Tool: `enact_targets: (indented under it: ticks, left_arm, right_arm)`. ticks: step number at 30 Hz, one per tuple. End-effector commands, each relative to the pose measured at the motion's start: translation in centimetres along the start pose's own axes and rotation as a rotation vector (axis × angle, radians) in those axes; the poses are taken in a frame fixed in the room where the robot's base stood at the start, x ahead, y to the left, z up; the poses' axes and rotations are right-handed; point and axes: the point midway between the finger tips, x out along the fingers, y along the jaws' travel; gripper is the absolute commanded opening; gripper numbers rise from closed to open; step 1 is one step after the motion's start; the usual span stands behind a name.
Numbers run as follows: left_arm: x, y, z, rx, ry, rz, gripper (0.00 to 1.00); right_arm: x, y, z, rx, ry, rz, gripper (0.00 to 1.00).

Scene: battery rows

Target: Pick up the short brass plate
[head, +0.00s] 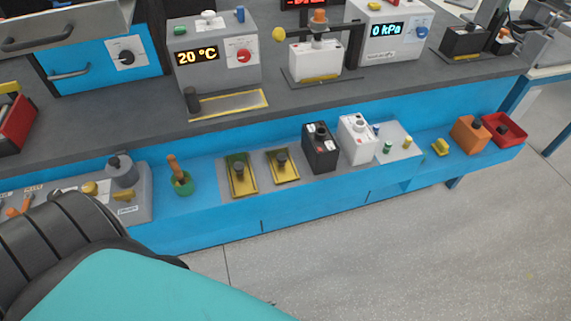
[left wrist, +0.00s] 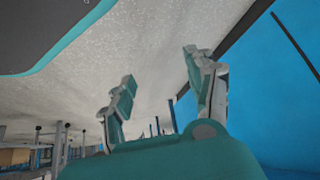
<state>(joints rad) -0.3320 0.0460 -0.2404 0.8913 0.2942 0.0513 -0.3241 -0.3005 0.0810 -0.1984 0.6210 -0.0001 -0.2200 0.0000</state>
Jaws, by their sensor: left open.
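The short brass plate (head: 291,176) has a dark knob in its middle and lies on a grey mat (head: 262,184) on the blue lower ledge. A longer brass plate (head: 243,189) with a similar knob lies just left of it. My left gripper (left wrist: 158,78) shows in the left wrist view, with its two fingers spread and nothing between them. It is outside the head view, where only a teal and black part of my arm fills the lower left. Neither plate shows in the left wrist view. My right gripper is in neither view.
A black battery (head: 321,156) and a white battery (head: 357,147) stand right of the short plate. A green pot with an orange handle (head: 181,183) stands left. Orange (head: 469,139) and red (head: 505,133) containers are at the ledge's right end. Open floor (head: 400,260) lies in front.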

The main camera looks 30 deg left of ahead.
Motion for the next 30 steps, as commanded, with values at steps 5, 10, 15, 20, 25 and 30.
enact_targets:
  ticks: [5, 10, 15, 20, 25, 30]
  left_arm:
    - [-0.8, 0.6, -10.0, -0.003, 0.28, -0.054, 0.56]
    - [-6.0, -0.8, -23.0, -0.06, 0.641, -0.234, 0.56]
    - [-16.5, -5.7, -32.3, -0.256, 0.888, -0.591, 0.56]
    - [-22.0, -8.7, -33.4, -0.413, 0.876, -0.788, 0.56]
    - [-23.1, -10.2, -33.7, -0.462, 0.849, -0.843, 0.56]
    - [-21.9, -12.8, -35.3, -0.459, 0.852, -0.844, 0.56]
  right_arm:
    - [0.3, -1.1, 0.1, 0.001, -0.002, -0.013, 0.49]
    - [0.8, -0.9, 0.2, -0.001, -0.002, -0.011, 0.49]
    - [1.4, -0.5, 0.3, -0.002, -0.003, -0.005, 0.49]
    - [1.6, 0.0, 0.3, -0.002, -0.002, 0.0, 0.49]
    - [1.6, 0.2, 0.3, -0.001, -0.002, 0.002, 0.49]
    - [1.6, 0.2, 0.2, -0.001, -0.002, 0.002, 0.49]
